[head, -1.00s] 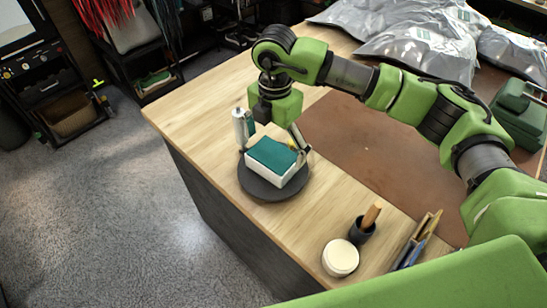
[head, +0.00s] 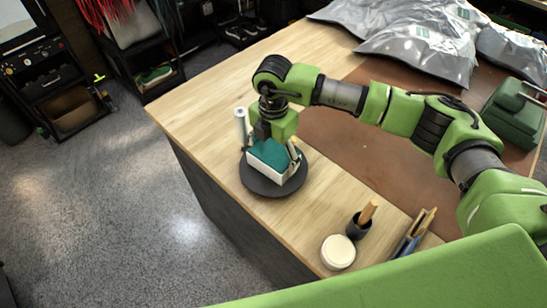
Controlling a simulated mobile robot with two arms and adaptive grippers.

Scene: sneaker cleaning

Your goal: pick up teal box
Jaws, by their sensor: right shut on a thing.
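The teal box (head: 270,154) has a teal top and white sides. It sits on a round dark grey disc (head: 272,190) on the wooden table. My right gripper (head: 271,153) reaches down over the box from above, with a finger on either side of it. It is shut on the box. The gripper body hides part of the box's far top edge. I cannot tell any gap between the box and the disc. My left gripper is not in the head view.
A white cylinder (head: 240,127) stands close behind the box. A round white tub (head: 338,252), a dark cup with a wooden handle (head: 359,226) and a small upright holder (head: 414,236) stand at the front. Silver bags (head: 420,40) and a green case (head: 516,112) lie farther back. The table's left part is clear.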

